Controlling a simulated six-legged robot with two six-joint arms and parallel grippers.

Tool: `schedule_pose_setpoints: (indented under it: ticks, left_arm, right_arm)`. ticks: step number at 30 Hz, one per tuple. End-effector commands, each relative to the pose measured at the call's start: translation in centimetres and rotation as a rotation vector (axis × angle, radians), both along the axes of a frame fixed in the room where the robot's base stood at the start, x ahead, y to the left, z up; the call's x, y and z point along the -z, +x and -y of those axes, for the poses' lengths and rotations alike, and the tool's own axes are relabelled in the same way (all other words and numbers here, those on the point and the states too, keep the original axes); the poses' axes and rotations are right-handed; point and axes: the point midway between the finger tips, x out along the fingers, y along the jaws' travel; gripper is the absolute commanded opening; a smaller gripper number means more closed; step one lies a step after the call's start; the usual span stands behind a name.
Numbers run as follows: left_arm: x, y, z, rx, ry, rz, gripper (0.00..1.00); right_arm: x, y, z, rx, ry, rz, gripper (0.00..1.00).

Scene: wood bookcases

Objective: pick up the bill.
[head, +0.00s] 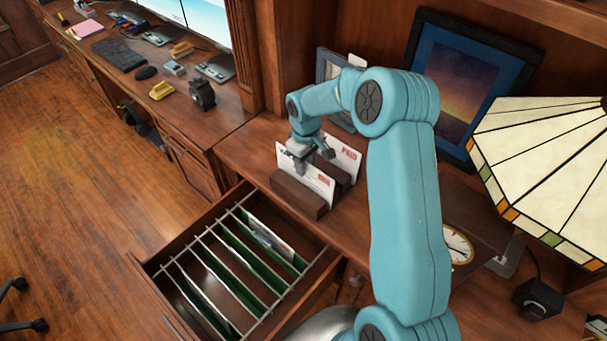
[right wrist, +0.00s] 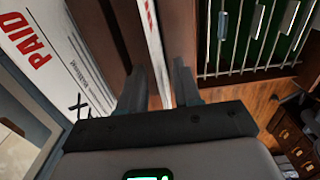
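A wooden letter holder (head: 297,194) stands on the desk beside the open drawer. A white bill (head: 318,185) with a red mark stands in its front slot. Another white paper stamped PAID (head: 345,155) stands behind; it also shows at the left of the right wrist view (right wrist: 45,60). My right gripper (head: 311,158) is over the holder, pointing down. In the right wrist view its two fingers (right wrist: 159,88) are apart, with the front bill's thin edge (right wrist: 154,40) between them. A gap shows beside the bill, so it looks not clamped. My left gripper is out of view.
The open drawer (head: 150,265) with hanging files is in front of the holder. A stained-glass lamp (head: 545,165), a clock (head: 458,245) and a framed picture (head: 460,75) are to the right. A keyboard (head: 118,54) and monitors are at far left.

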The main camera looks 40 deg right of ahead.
Motion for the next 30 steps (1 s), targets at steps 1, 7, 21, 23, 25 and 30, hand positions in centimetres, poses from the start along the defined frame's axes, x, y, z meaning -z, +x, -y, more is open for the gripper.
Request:
schedule_pose_setpoints:
  ticks: [1, 7, 21, 23, 25, 30]
  left_arm:
    - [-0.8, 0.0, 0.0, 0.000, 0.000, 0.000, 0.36]
    - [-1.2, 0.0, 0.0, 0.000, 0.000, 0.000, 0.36]
    - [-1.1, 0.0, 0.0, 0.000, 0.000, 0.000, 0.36]
    - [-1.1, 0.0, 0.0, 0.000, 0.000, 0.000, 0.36]
    - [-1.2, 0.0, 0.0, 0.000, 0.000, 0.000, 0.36]
    - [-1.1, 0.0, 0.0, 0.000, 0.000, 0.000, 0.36]
  right_arm:
    - [0.6, 0.0, -0.2, 0.000, 0.002, -0.006, 0.33]
    - [3.2, 0.3, -0.2, 0.000, 0.001, -0.002, 0.33]
    - [3.4, 0.3, -0.2, 0.000, -0.001, 0.000, 0.00]
    - [3.4, 0.3, -0.2, 0.000, -0.001, 0.000, 0.00]
    - [3.4, 0.3, -0.2, 0.000, -0.001, -0.001, 0.00]
    - [3.3, 0.3, -0.2, 0.000, -0.001, 0.000, 0.00]
